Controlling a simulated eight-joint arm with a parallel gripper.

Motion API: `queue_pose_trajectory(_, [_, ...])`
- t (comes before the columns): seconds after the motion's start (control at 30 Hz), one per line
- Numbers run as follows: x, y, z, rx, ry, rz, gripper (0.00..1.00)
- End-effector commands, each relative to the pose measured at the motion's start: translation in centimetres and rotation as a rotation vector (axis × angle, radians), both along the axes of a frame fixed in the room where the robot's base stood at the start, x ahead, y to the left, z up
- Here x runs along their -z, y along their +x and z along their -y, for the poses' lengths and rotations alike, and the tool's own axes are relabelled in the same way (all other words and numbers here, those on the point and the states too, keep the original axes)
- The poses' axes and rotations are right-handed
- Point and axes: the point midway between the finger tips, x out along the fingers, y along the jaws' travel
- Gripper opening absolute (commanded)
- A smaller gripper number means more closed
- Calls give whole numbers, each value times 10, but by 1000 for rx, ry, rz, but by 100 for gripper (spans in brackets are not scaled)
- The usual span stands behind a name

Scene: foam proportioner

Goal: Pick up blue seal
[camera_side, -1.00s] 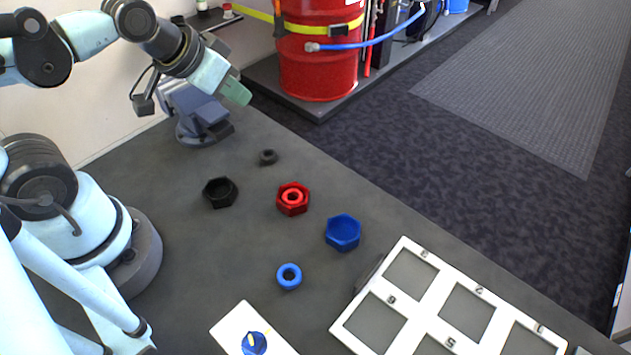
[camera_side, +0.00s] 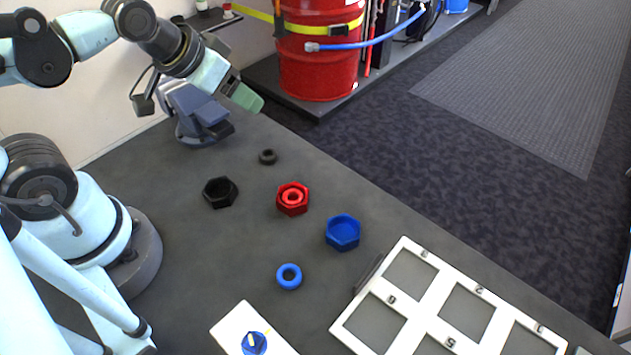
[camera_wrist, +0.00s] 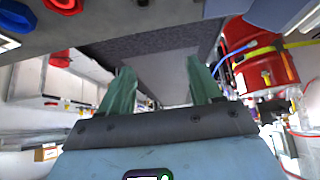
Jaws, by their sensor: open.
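The blue seal (camera_side: 289,276) is a small blue ring lying flat on the dark table, in the lower middle of the side view. My gripper (camera_side: 250,98) is high above the back of the table at upper left, well away from the seal. In the wrist view its two green fingers (camera_wrist: 158,90) are spread apart with nothing between them. A blue hexagonal cup (camera_side: 343,233) stands on the table to the right of and behind the seal.
A red hexagonal cup (camera_side: 293,199) holds a red ring. A black hexagonal cup (camera_side: 220,192) and black ring (camera_side: 268,156) lie farther back. A white numbered frame (camera_side: 408,334) and a white plate with blue knob (camera_side: 254,342) are in front. A vise (camera_side: 195,114) stands below my gripper.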

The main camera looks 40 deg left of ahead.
Motion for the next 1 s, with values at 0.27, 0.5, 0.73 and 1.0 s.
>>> queue_pose_trajectory(0.27, [0, 0, 0, -1, -1, 0, 68])
queue_pose_trajectory(0.5, [2, -2, 40, -57, -120, -92, 68])
queue_pose_trajectory(0.73, [7, -27, 119, -249, -283, -324, 68])
queue_pose_trajectory(1.0, [13, -79, 196, -553, -297, -537, 68])
